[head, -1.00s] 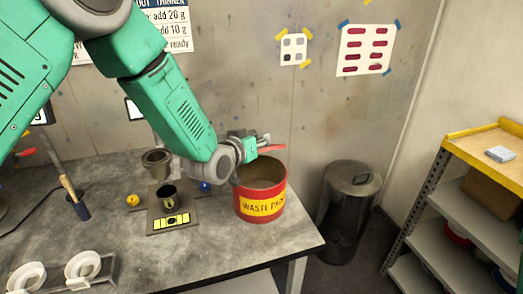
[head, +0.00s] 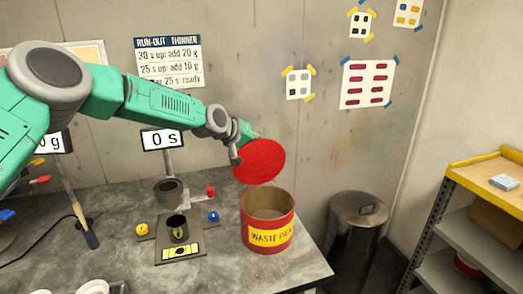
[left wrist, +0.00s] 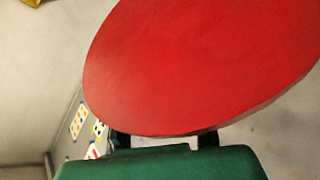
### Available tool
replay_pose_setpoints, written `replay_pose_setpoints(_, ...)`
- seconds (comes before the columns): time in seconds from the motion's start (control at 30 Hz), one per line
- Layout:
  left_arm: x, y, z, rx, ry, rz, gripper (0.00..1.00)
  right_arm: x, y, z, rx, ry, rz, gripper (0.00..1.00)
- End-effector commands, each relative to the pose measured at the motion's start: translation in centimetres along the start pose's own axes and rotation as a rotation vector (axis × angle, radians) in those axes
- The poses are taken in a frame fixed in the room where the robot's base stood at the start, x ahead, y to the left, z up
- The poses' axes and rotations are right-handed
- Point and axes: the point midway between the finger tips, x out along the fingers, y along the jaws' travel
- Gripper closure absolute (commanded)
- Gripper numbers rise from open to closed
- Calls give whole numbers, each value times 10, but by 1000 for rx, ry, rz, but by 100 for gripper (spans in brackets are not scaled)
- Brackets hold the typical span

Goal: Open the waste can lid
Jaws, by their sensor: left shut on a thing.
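The red waste can (head: 267,233), labelled "WASTE PAINT", stands upright near the right front corner of the grey bench. Its top is open and I see into its inside. My left gripper (head: 240,148) is shut on the red round lid (head: 260,162), above and behind the can. The lid is tilted with its flat face towards the head camera and is apart from the can's rim. In the left wrist view the lid (left wrist: 200,65) fills much of the picture, its edge at the dark fingers (left wrist: 163,139). My right gripper is not in view.
On the bench (head: 215,270), left of the can, are a dark cup (head: 178,228) on a scale, a funnel-like cup (head: 168,191) and a timer display (head: 162,139). A metal bin (head: 357,225) stands on the floor to the right, with a shelf rack (head: 485,190) beyond.

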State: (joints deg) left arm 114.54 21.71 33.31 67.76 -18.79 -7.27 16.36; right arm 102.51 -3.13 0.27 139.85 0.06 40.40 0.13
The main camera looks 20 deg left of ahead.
Motion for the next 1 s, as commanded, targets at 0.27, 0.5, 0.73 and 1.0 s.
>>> replay_pose_setpoints(0.27, 4, -12, -8, -82, -71, -6, 100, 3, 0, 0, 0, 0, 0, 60)
replay_pose_setpoints(0.5, 6, -14, -9, -102, -92, -8, 100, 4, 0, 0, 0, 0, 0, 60)
replay_pose_setpoints(0.73, 6, -15, -9, -103, -94, -9, 100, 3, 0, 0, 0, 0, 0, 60)
replay_pose_setpoints(1.0, 7, -14, -8, -103, -96, -7, 52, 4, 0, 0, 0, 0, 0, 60)
